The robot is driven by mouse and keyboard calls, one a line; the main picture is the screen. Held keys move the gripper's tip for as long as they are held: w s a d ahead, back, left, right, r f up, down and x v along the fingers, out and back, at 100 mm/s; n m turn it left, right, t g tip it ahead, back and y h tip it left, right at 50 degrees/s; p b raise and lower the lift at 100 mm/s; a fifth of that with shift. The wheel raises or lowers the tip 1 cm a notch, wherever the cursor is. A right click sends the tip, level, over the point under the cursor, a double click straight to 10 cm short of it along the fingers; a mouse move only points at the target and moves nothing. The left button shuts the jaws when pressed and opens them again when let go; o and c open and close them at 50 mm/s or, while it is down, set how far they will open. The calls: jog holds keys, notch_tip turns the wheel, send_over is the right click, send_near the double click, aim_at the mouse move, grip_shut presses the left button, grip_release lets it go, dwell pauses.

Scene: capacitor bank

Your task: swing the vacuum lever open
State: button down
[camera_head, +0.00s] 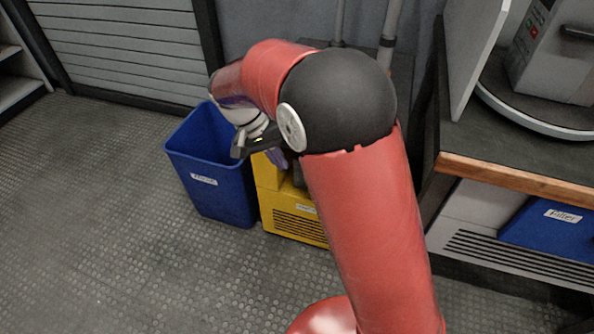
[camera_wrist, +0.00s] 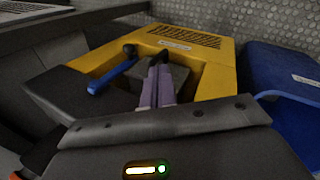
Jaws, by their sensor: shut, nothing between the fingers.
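The yellow vacuum (camera_head: 294,221) stands on the floor, partly hidden behind my arm in the head view. The wrist view shows its yellow body (camera_wrist: 215,65) with a dark recessed top. A blue lever (camera_wrist: 112,76) with a black end piece (camera_wrist: 130,50) lies slantwise over that top. My gripper (camera_wrist: 159,72) has its two purple fingers together, with nothing held. The fingertips appear just right of the lever; I cannot tell whether they touch it. In the head view the lever is hidden, and only a bit of purple finger (camera_head: 278,157) shows.
A blue bin (camera_head: 215,185) stands close beside the vacuum, also at the right of the wrist view (camera_wrist: 285,90). A wood-edged bench (camera_head: 515,178) is at the right, with a blue filter box (camera_head: 550,228) below. Open floor lies at left.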

jog(key=s+d+f, duration=0.1)
jog(key=d+f, duration=0.6)
jog(key=d, duration=0.1)
jog(key=shift+f+b, duration=0.3)
